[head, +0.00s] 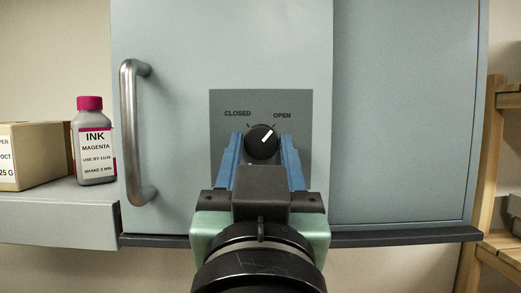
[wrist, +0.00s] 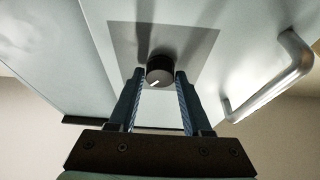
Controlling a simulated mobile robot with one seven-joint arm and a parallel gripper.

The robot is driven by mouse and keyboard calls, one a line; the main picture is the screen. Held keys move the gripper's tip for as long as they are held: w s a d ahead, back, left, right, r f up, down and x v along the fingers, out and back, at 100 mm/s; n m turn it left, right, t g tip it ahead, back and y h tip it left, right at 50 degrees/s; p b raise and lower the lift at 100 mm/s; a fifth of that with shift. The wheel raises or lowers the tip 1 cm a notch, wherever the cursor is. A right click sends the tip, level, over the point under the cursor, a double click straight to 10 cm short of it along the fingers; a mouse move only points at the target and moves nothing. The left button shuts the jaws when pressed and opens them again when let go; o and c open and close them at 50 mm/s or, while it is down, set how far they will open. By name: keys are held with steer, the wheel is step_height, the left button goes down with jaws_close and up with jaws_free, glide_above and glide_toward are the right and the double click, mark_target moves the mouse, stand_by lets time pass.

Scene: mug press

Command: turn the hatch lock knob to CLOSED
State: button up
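The hatch lock knob (head: 260,146) is a round black knob on a dark grey plate (head: 222,102) on the pale blue-grey hatch. Its white pointer line aims to the upper right, toward the OPEN label; the CLOSED label is at the upper left. My gripper (head: 262,136) has its two blue fingers on the left and right of the knob, with small gaps beside it. In the wrist view the knob (wrist: 160,67) sits between the fingertips of my open gripper (wrist: 160,75). Whether the fingertips overlap the knob in depth is hard to tell.
A vertical metal handle (head: 129,130) is on the hatch's left side. A grey ink bottle with a magenta cap (head: 94,150) and a cardboard box (head: 32,155) stand on a shelf (head: 55,210) at the left. A wooden rack (head: 485,150) is at the right.

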jaws_close()
steer(key=shift+n+y, duration=0.4)
steer(key=shift+n, duration=0.1)
steer(key=n+y, duration=0.1)
steer(key=n, duration=0.1)
steer(key=n+y, duration=0.1)
steer(key=n, duration=0.2)
steer(key=shift+d+n+y+b, duration=0.2)
steer(key=shift+n+y+b, duration=0.1)
steer(key=n+y, duration=0.1)
steer(key=n, duration=0.1)
steer(key=n+g+y, duration=0.1)
steer(key=n, duration=0.2)
steer(key=shift+d+g+b, duration=0.1)
steer(key=shift+g+b, duration=0.2)
steer(key=shift+b, duration=0.05)
steer(key=n, duration=0.2)
steer(key=n+g+y, duration=0.1)
steer(key=n, duration=0.1)
steer(key=shift+d+r+g+y+b, duration=0.1)
steer(key=shift+r+g+y+b, duration=0.05)
steer(key=shift+g+y+b, duration=0.2)
steer(key=shift+r+n+g, duration=0.1)
steer(key=shift+n+g, duration=0.35)
steer(key=shift+n, duration=0.8)
steer(key=shift+r+n+g, duration=0.1)
steer(key=shift+n+g, duration=0.3)
steer(key=shift+n, duration=0.85)
